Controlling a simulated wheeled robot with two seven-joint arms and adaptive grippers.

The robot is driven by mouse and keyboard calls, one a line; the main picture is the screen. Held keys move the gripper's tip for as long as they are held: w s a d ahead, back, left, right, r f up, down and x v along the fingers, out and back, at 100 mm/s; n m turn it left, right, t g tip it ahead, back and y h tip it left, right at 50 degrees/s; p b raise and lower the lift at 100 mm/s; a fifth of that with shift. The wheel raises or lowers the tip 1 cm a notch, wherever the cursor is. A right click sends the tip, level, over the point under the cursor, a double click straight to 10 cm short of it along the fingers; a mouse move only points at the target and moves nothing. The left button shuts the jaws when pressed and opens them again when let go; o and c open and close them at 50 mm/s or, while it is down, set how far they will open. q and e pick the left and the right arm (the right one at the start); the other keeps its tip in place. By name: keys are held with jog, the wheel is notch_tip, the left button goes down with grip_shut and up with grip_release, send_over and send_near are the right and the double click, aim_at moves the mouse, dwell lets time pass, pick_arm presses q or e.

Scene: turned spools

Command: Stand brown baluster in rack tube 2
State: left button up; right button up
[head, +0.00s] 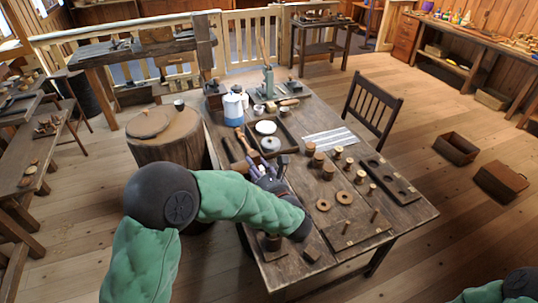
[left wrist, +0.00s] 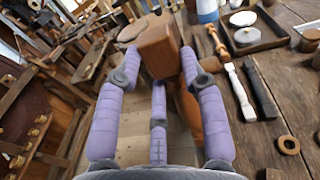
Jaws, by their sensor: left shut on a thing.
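My left gripper (head: 268,176) is over the left side of the workbench, mostly hidden behind my arm in the head view. In the left wrist view its purple fingers (left wrist: 160,80) are shut on the brown baluster (left wrist: 157,48). The baluster has a square block end towards the top and a turned orange-brown part (left wrist: 187,118) slanting down between the fingers. Its far end is hidden. I cannot make out a numbered rack tube; a dark holder with round openings (head: 402,187) lies at the bench's right edge. My right gripper is out of view.
The bench (head: 415,212) carries several wooden spools (head: 361,177), flat rings (head: 344,198), a pegged board (head: 340,236) and a striped white sheet (head: 331,139). A dark tray (head: 287,150) and a blue-white jug (head: 233,108) stand farther back. A chair (head: 374,104) is behind the right side.

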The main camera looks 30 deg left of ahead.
pick_arm(q)
jog(key=shift+m+t, duration=0.4)
jog(key=shift+t, duration=0.3)
jog(key=shift+w+d+f+b, duration=0.2)
jog(key=shift+w+f+b, duration=0.05)
jog(key=shift+f+b, duration=0.45)
jog(key=shift+w+d+f+b, duration=0.25)
jog(key=shift+w+f+b, duration=0.05)
jog(key=shift+f+b, duration=0.35)
jog(key=shift+w+d+f+b, duration=0.2)
jog(key=shift+w+f+b, duration=0.05)
jog(key=shift+f+b, duration=0.45)
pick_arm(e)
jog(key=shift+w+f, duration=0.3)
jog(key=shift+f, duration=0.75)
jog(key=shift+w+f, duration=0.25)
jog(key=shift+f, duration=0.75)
pick_arm(q)
jog(key=shift+d+r, duration=0.1)
jog(key=shift+f+b, duration=0.3)
jog(key=shift+f, duration=0.05)
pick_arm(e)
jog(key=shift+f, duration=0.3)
pick_arm(q)
jog(key=shift+f+b, duration=0.45)
jog(key=shift+f, duration=0.05)
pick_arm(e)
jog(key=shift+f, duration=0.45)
